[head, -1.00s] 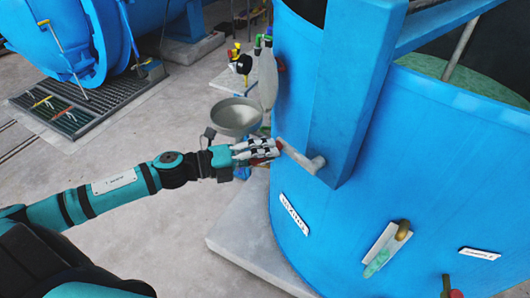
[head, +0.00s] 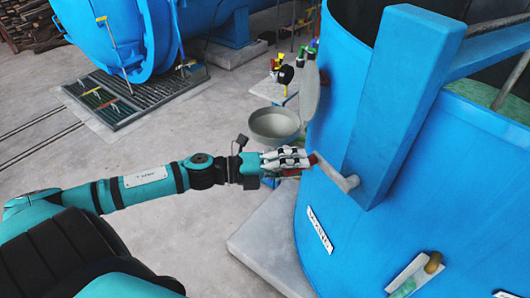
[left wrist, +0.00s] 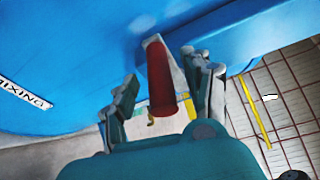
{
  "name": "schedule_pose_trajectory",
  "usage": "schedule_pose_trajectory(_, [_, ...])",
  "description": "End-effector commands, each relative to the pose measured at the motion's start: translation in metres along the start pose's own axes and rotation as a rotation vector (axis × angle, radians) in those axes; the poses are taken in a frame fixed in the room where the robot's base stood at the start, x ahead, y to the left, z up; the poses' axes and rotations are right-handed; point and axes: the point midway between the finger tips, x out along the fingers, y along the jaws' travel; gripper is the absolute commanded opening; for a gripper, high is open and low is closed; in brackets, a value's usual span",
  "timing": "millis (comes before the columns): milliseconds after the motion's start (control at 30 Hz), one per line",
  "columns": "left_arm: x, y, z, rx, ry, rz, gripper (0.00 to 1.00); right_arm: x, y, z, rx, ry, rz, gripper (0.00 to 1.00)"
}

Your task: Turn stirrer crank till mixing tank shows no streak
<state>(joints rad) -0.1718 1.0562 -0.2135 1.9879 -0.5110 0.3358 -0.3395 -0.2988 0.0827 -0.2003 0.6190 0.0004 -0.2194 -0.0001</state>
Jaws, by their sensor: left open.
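The blue mixing tank (head: 420,205) fills the right of the head view. Its stirrer crank (head: 340,178) is a grey arm on the blue upright box, with a red handle at its outer end. My left gripper (head: 300,162) is at that handle. In the left wrist view the red handle (left wrist: 162,82) stands between the two spread fingers of my left gripper (left wrist: 160,72), which is open around it. My right gripper is out of view.
A pale plate with a green patch (head: 408,280) and a brass-coloured part sits low on the tank. A grey bowl (head: 275,126) stands beyond my gripper. A concrete plinth (head: 262,248) lies under the tank. The floor left of it is clear.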

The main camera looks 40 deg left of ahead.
Motion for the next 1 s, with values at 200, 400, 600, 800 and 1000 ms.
schedule_pose_trajectory(200, [-0.029, 0.002, -0.001, -0.001, 0.001, 0.004, 0.51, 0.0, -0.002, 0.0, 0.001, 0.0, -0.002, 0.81])
schedule_pose_trajectory(400, [-0.057, 0.001, -0.001, -0.001, 0.0, 0.004, 0.51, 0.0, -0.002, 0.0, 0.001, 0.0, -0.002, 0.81])
schedule_pose_trajectory(600, [-0.083, 0.001, -0.001, 0.0, 0.0, 0.002, 0.51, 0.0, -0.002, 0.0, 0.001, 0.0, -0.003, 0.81])
schedule_pose_trajectory(800, [-0.102, 0.0, 0.0, 0.002, 0.0, 0.0, 0.51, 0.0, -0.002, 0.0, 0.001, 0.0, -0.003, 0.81])
schedule_pose_trajectory(1000, [-0.107, -0.001, 0.0, 0.004, 0.0, 0.0, 0.51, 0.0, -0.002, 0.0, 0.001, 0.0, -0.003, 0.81])
